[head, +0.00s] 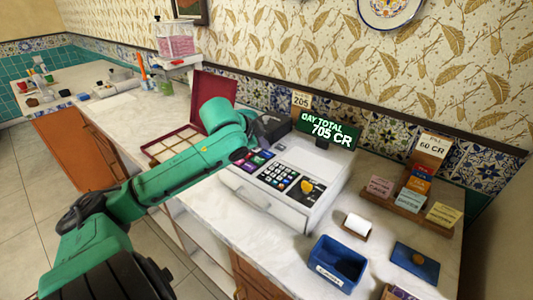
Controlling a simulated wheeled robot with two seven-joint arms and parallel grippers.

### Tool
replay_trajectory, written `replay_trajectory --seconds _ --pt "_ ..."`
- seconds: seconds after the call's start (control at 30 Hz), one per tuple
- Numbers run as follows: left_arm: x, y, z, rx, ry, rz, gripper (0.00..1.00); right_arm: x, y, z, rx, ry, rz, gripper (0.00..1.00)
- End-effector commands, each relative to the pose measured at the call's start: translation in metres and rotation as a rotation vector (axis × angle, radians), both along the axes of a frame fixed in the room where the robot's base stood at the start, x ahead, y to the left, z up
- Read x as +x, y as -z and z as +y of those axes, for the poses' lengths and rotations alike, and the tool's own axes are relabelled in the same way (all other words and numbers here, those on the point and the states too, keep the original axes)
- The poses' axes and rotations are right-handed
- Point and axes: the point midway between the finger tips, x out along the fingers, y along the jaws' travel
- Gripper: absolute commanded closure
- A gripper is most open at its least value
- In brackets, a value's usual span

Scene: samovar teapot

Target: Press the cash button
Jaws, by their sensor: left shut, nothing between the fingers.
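A white cash register (322,218) stands on the marble counter. Its top has a row of coloured keys (254,159), a dark number pad (278,177) and a black panel with a yellow symbol (306,187). The key labels are too small to read, so I cannot tell which key is the cash button. My right gripper is out of view.
An open dark red box (212,100) stands left of the register, partly behind my left arm. A blue bin (337,264), a paper roll (357,226), a blue tray (414,262) and a wooden card rack (408,212) lie to the right. Bare counter shows between them.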

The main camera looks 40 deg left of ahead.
Motion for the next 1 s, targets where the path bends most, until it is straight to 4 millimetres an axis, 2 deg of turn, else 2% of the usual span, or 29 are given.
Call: replay_trajectory --seconds 1.0 --pt "0.0 0.013 0.0 -0.001 0.001 0.002 1.0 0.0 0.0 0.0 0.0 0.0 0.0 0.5"
